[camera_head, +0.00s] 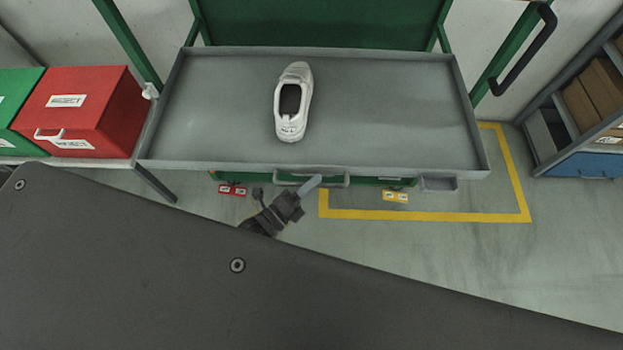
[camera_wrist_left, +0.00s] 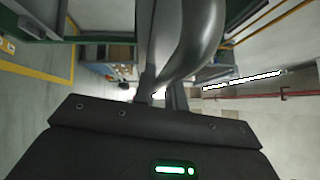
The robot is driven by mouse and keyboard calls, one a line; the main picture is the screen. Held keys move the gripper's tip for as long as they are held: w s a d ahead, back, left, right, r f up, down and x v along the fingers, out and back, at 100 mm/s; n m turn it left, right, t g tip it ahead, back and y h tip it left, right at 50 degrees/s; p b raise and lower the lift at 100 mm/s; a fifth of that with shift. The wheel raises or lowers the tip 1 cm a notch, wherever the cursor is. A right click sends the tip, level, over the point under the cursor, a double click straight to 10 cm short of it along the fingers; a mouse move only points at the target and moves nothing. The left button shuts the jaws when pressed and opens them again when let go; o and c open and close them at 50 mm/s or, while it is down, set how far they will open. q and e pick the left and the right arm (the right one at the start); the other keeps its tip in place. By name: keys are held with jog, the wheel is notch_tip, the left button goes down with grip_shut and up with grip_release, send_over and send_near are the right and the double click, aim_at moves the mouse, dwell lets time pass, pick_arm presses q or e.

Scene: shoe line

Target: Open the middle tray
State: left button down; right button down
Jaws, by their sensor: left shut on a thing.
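A wide grey tray (camera_head: 400,110) on a green frame fills the upper middle of the head view. A white shoe (camera_head: 296,125) lies on it. A grey bar handle (camera_head: 335,181) shows just below the tray's front edge, above a green front strip (camera_head: 250,179). I cannot tell which level the handle belongs to. My left gripper (camera_head: 312,184) is at this handle, shut on it. In the left wrist view the curved metal handle (camera_wrist_left: 203,40) passes close by the fingers (camera_wrist_left: 160,95). My right gripper is not in view.
A red reject box (camera_head: 115,100) and a green box (camera_head: 20,85) stand on a bench at left. A shelf with cartons and a blue bin (camera_head: 590,165) stands at right. Yellow floor lines (camera_head: 430,216) mark clear floor. A black handle (camera_head: 525,50) is at upper right.

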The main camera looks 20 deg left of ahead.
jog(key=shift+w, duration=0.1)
pick_arm(q)
jog(key=c, duration=1.5)
grip_release()
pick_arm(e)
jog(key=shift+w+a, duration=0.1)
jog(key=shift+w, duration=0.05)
pick_arm(q)
jog(key=shift+o, duration=0.2)
